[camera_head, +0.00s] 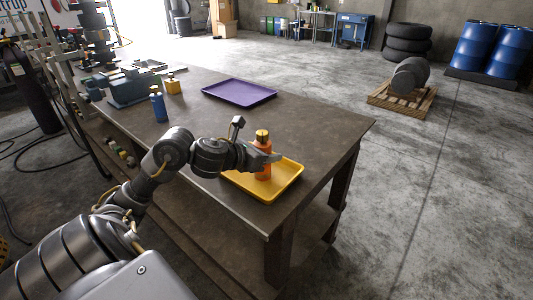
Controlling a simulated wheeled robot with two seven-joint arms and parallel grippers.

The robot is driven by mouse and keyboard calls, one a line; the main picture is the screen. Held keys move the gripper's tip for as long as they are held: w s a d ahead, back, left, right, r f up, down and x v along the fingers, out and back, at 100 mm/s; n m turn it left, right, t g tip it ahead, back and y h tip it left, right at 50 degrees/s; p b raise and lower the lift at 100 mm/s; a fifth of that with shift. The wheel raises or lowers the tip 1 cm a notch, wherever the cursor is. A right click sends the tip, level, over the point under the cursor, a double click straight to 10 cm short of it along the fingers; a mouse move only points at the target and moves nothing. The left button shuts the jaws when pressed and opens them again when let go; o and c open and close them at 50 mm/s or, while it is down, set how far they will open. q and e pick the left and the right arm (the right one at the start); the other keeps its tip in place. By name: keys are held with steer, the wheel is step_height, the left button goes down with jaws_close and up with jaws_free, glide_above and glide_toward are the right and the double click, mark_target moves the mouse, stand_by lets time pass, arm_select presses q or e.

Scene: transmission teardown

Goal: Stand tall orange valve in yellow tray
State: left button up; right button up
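The fingers appear closed around the valve. Part of the valve and the tray's left side are hidden by the gripper and arm. My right gripper is out of the picture.
A purple tray (239,93) lies farther back on the dark table (330,122). A blue valve (158,105), a small yellow valve (172,85) and a grey-blue machine block (134,88) stand at the back left. The table right of the purple tray is clear.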

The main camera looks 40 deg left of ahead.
arm_select(q)
steer(key=o, duration=0.4)
steer(key=shift+c, duration=0.2)
steer(key=shift+r, duration=0.1)
steer(key=shift+r, duration=0.15)
steer(key=p+v, duration=1)
steer(key=v, duration=0.2)
steer(key=shift+s, duration=0.1)
